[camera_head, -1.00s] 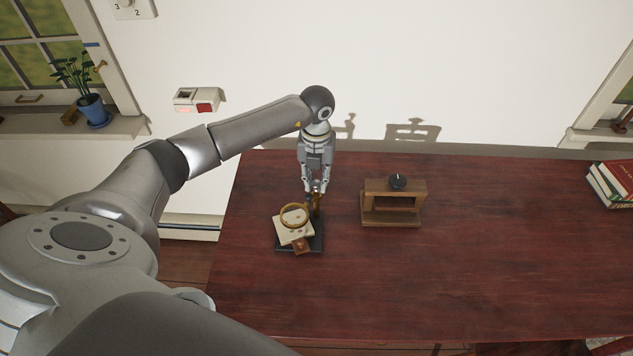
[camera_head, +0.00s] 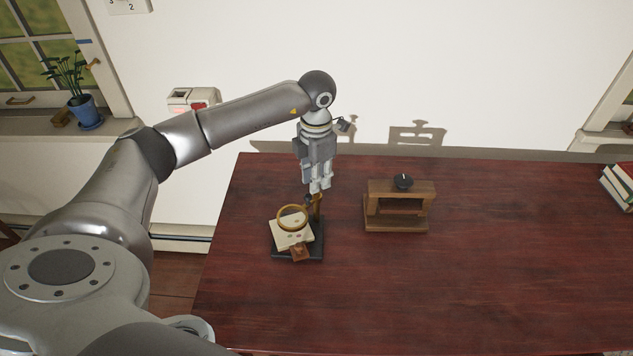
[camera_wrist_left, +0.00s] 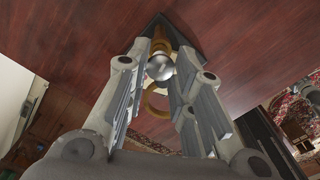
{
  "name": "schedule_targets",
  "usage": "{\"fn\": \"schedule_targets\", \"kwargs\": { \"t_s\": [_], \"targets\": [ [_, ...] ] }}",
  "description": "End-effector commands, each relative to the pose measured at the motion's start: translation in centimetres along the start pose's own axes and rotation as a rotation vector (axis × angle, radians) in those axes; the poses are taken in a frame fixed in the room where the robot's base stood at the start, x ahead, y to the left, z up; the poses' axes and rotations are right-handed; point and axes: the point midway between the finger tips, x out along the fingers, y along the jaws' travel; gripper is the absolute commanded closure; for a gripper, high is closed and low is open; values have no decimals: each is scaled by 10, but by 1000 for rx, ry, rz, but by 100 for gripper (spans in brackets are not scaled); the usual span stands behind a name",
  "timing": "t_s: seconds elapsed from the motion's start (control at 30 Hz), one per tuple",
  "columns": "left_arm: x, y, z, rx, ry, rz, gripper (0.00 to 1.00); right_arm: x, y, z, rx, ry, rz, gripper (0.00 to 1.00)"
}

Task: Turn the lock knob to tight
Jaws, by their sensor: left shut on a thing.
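A magnifier stand with a dark base (camera_head: 312,252), a brass post and a brass ring lens (camera_head: 292,217) stands on the left part of the table. A small round lock knob sits at the stand's post; it shows as a shiny grey ball in the left wrist view (camera_wrist_left: 160,67). My left gripper (camera_head: 320,188) points down at the top of the post. In the wrist view its fingers (camera_wrist_left: 160,75) are shut on the knob, one on each side. I cannot read any tight mark. My right gripper is not in view.
A pale card (camera_head: 286,237) and a small brown block (camera_head: 300,254) are at the stand's base. A wooden frame (camera_head: 381,187) with a black dial (camera_head: 403,181) stands to the right. Books (camera_head: 618,184) lie at the far right. The red-brown table (camera_head: 480,270) is otherwise clear.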

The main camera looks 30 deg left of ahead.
Motion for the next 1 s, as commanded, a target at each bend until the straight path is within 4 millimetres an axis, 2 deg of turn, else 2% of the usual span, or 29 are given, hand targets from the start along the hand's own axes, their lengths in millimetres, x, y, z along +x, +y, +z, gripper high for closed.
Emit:
{"fn": "schedule_targets", "kwargs": {
  "t_s": [0.1,0.43,1.0],
  "targets": [
    [2,1,0,87,-1,1,100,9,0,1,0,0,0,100],
    [0,1,0,249,0,1,100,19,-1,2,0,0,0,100],
    [0,1,0,293,1,1,100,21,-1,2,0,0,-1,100]
  ]
}}
